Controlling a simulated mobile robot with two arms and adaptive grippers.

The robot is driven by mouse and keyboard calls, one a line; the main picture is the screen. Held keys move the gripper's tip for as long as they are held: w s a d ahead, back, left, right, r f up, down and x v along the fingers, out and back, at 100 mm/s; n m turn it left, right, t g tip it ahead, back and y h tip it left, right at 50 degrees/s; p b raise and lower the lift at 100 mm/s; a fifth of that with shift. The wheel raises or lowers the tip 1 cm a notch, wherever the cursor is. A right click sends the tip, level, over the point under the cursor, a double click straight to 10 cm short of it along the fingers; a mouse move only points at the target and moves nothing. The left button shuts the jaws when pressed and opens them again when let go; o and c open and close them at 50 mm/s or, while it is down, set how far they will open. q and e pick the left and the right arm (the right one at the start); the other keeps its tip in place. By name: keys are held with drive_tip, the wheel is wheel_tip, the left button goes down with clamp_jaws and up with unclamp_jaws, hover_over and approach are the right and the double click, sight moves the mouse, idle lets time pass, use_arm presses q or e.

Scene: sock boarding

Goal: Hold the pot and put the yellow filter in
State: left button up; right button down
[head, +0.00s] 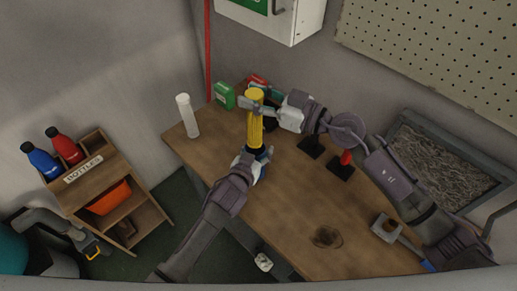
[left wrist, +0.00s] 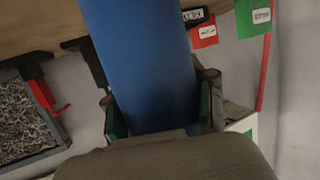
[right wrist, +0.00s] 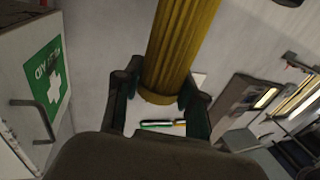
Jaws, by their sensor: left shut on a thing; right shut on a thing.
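The yellow filter (head: 255,125), a ribbed cylinder, stands roughly upright over the table in the head view. My right gripper (head: 262,107) is shut on it near its upper end; the ribbed yellow body fills the space between the fingers in the right wrist view (right wrist: 178,50). The blue pot (left wrist: 145,60) is a smooth cylinder between the fingers of my left gripper (left wrist: 160,108), which is shut on it. In the head view the left gripper (head: 254,160) is just below the filter and mostly hides the pot. I cannot tell whether the filter's lower end is inside it.
A white cylinder (head: 187,116) and a green box (head: 223,95) stand at the table's back left. Small dark stands (head: 342,167) and a tray of metal shavings (head: 445,160) are to the right.

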drive_tip(key=shift+f, duration=3)
drive_tip(key=c, duration=0.6)
unclamp_jaws()
approach(262, 119)
